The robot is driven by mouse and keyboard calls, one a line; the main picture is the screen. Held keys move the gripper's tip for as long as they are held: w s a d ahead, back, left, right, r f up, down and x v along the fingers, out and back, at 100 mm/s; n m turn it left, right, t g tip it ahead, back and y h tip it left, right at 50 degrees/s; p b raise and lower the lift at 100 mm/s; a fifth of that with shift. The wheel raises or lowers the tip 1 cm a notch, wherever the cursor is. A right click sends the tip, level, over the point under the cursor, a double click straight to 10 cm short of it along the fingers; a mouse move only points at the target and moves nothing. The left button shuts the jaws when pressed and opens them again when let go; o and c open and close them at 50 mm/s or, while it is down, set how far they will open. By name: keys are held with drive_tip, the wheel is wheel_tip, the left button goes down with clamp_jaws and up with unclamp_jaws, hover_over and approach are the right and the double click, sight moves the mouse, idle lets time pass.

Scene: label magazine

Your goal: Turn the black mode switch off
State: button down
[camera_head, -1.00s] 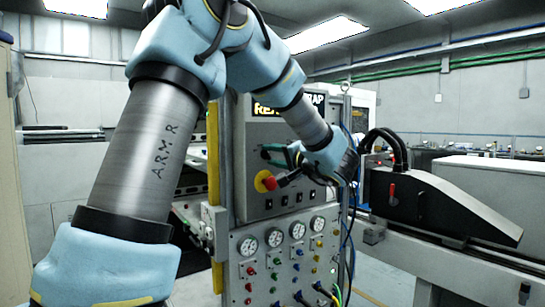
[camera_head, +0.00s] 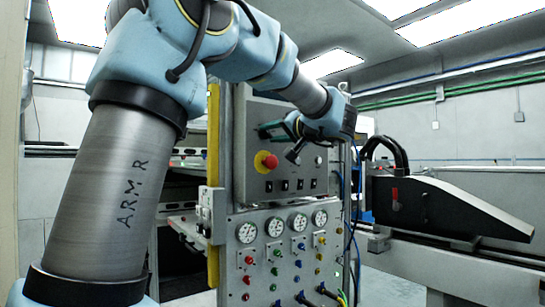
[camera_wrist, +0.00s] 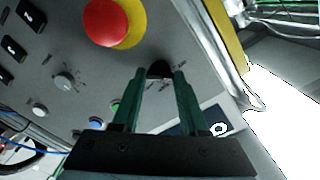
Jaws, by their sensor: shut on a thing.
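The black mode switch (camera_wrist: 159,70) is a small dark knob on the grey control panel (camera_head: 290,115), below the red emergency button in the wrist view. My gripper (camera_wrist: 160,76) has its two green fingers on either side of the knob, shut on it. The fingers cover part of the knob, and its pointing direction is hard to read. In the head view my gripper (camera_head: 264,131) reaches the upper left of the panel, and the knob is hidden there by the fingers.
The red emergency button (camera_wrist: 105,22) on its yellow disc is close to the fingers. A grey knob (camera_wrist: 63,82) and black rocker switches (camera_wrist: 15,46) are to the left. A yellow post (camera_head: 213,150) edges the panel. Gauges (camera_head: 274,226) and coloured fittings are below.

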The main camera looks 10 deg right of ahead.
drive_tip(key=shift+f+n+b, duration=0.2)
drive_tip(key=shift+n+b, duration=0.5)
drive_tip(key=shift+b, duration=1)
drive_tip(key=shift+f+n+b, duration=0.15)
drive_tip(key=shift+n+b, duration=0.55)
drive_tip(key=shift+b, duration=0.95)
drive_tip(key=shift+r+n+b, duration=0.15)
drive_tip(key=shift+n+b, duration=0.35)
drive_tip(key=shift+b, duration=0.6)
drive_tip(key=shift+r+n+b, duration=0.2)
drive_tip(key=shift+n+b, duration=0.1)
drive_tip(key=shift+b, duration=0.1)
drive_tip(key=shift+c, duration=2.2)
unclamp_jaws()
drive_tip(key=shift+s+d, duration=0.1)
drive_tip(key=v, duration=1)
drive_tip(key=shift+s+b, duration=0.25)
drive_tip(key=shift+b, duration=0.2)
drive_tip(key=shift+d, duration=0.15)
